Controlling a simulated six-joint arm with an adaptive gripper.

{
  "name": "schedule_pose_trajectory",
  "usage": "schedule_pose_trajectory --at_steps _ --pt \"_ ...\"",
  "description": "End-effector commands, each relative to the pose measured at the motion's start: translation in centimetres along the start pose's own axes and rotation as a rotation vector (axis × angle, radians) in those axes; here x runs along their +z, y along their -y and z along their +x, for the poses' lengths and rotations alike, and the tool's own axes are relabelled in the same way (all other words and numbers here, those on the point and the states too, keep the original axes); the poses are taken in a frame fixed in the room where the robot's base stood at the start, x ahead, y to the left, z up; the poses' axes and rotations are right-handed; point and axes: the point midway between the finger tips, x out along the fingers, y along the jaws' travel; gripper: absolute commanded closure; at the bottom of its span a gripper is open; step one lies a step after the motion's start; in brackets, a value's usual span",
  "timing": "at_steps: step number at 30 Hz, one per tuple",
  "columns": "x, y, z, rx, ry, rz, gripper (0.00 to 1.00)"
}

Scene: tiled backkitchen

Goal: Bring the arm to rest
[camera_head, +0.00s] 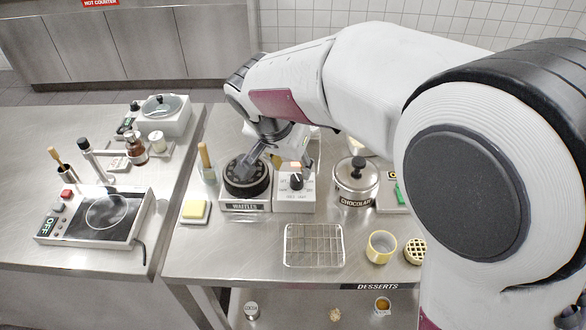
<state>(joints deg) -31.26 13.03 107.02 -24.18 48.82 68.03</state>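My arm reaches in from the right and bends down over the middle of the steel counter. My gripper (277,166) points down, with its fingers spread apart and nothing seen between them. It is over the black round waffle iron (247,190) labelled WAFFLES and the white control box (296,200) with a black knob. The left finger overlaps the waffle iron in the picture; I cannot tell whether it touches. My arm hides part of the counter's back and right side.
A chocolate pot (356,183) stands right of the control box. Butter (194,209) lies left. A hotplate (97,217) and a lidded cooker (160,112) occupy the left counter.

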Motion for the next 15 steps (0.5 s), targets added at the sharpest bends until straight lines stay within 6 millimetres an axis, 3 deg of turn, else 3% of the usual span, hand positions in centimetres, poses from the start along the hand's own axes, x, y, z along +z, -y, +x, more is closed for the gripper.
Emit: schedule_pose_trajectory --at_steps 15 --pt "0.0 -0.02 -0.66 0.001 0.0 0.0 0.61"
